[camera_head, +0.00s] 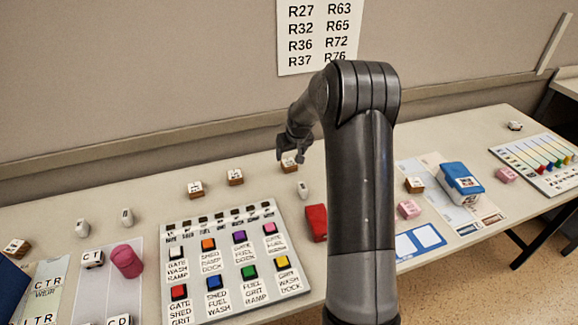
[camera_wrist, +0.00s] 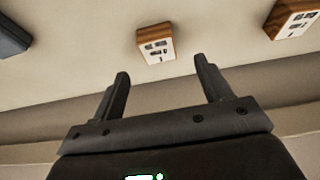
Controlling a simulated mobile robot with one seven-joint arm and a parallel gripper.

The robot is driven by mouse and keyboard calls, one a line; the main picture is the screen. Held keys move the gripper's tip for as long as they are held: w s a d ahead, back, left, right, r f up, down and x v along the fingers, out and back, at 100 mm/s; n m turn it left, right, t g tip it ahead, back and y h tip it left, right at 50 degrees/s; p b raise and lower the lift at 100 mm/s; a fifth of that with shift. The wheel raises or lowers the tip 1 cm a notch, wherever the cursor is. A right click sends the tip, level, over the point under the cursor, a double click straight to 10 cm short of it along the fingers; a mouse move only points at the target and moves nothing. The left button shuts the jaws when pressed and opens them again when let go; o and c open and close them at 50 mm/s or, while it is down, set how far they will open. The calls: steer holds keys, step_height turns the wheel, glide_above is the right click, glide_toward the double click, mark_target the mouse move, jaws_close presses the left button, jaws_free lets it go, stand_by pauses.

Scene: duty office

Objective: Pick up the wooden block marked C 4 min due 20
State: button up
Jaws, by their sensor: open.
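My gripper (camera_head: 297,146) is open and empty, above the back of the long table. A wooden block with a white marked face (camera_head: 289,164) sits on the table just below it, partly hidden by the gripper. In the wrist view, a wooden block (camera_wrist: 157,44) shows between and beyond the two open fingers (camera_wrist: 162,72), apart from them. A second wooden block (camera_wrist: 293,18) is at the upper right there. In the head view, two similar blocks (camera_head: 196,189) (camera_head: 235,177) stand to the left. The small markings are too blurred to tell which block is C 4 min due 20.
A board with coloured buttons (camera_head: 228,262) lies in front, with a red object (camera_head: 316,222) beside it. Another wooden block (camera_head: 414,185) and a blue-topped box (camera_head: 460,182) are at the right. A wall rises behind the table (camera_head: 345,178). A dark object (camera_wrist: 12,38) shows in the wrist view.

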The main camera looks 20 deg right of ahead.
mark_target(289, 162)
steer(key=shift+x, duration=3.65)
steer(key=shift+d, duration=0.1)
steer(key=shift+c, duration=0.4)
steer(key=c, duration=1)
steer(key=shift+r, duration=0.15)
